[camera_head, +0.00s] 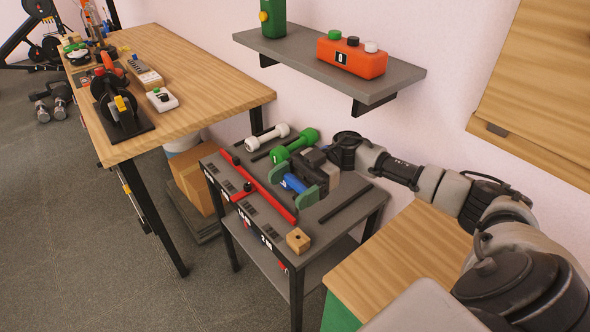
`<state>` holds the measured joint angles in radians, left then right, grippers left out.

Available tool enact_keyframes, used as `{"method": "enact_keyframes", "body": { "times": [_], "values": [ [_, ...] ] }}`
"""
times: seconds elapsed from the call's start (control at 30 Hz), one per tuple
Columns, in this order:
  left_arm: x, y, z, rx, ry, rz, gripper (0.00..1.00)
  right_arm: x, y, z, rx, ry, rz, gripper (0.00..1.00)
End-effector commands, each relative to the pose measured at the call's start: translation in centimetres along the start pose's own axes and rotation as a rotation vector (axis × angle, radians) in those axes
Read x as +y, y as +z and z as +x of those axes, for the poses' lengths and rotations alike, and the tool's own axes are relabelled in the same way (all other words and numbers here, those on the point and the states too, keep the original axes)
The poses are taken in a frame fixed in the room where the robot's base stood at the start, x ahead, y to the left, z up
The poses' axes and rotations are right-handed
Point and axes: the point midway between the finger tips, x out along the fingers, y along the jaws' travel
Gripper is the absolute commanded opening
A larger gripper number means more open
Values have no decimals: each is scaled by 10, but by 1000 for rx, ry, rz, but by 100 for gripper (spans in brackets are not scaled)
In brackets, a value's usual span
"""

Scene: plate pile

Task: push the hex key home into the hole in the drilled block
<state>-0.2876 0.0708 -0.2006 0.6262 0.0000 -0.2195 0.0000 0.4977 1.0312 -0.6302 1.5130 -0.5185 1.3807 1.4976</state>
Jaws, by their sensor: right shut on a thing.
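A small wooden block (298,242) with a dark spot like a hole on top sits at the front corner of the grey rack top. I take it for the drilled block. My right gripper (291,186) reaches over the rack from the right, behind the block and apart from it. Its two dull green fingers are shut on a blue thing (294,183), which is mostly hidden by the gripper. I cannot make out a hex key, nor tell whether the blue thing is part of one. My left gripper is not in view.
The grey rack (349,217) has a red rail (263,184) across it, left of my gripper. A green dumbbell (294,146) and a white dumbbell (267,137) lie behind. A wall shelf (290,49) overhangs at the back. A wooden-topped cabinet (400,258) stands at right.

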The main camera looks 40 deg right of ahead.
Motion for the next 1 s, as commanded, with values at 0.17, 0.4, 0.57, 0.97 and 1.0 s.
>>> {"method": "enact_keyframes", "body": {
  "times": [0.17,0.4,0.57,0.97,1.0],
  "values": [
    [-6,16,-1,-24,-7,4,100,-1,-1,-3,0,-9,-1,55],
    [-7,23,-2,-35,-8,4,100,-1,-1,-3,0,-8,-1,55],
    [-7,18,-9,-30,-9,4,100,-1,-3,-5,-7,-5,0,55],
    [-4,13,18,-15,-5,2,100,-1,42,-1,-6,-5,0,55],
    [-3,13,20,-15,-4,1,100,-1,47,-1,-7,-4,-1,55]
  ]
}}
